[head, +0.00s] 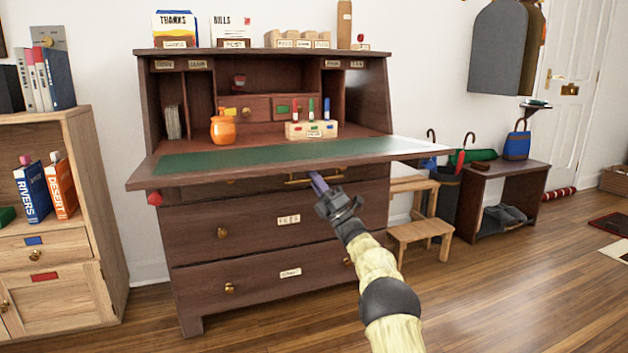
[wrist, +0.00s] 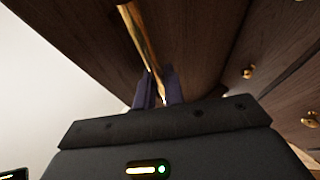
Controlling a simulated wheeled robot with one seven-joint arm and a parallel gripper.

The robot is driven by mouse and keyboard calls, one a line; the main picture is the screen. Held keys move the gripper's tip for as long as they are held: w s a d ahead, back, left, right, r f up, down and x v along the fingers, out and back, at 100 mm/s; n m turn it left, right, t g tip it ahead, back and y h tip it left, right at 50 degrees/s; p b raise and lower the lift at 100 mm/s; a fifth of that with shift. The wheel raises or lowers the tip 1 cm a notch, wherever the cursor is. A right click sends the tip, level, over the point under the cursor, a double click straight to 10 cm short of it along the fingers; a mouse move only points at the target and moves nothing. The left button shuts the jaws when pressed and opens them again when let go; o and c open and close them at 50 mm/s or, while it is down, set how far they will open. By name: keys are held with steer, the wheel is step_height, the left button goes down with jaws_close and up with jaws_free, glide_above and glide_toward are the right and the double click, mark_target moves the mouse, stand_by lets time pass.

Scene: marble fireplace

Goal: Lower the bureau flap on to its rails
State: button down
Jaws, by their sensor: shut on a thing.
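The dark wood bureau (head: 270,235) stands against the wall. Its flap (head: 255,172), with a green inset, is folded out close to level. A red knob (head: 154,199), apparently a rail end, shows just under the flap's left end; I cannot tell whether the flap touches it. The other rail is not clearly seen. My gripper (head: 318,183) is below the flap's front edge, shut on a brass handle (head: 298,181). In the wrist view the brass handle (wrist: 137,38) runs between my gripper's dark fingers (wrist: 159,88).
An orange jar (head: 223,128) and a pen block (head: 311,131) stand inside the bureau behind the flap. A wooden step stool (head: 420,230) is close on the right, and a bookcase (head: 88,180) on the left. The floor in front is clear.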

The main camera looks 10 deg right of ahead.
steer(key=c, duration=1.5)
jaws_free()
steer(key=shift+w+a+f, duration=0.1)
steer(key=shift+w+f, duration=0.05)
steer(key=shift+w, duration=0.05)
steer(key=shift+d, duration=0.4)
steer(key=shift+s+a, duration=0.2)
steer(key=shift+a, duration=0.3)
steer(key=shift+s+d+f, duration=0.15)
steer(key=shift+d+f, duration=0.1)
steer(key=shift+d, duration=0.2)
steer(key=p+v, duration=0.6)
steer(key=v, duration=1)
steer(key=shift+f, duration=0.25)
steer(key=shift+s, duration=0.15)
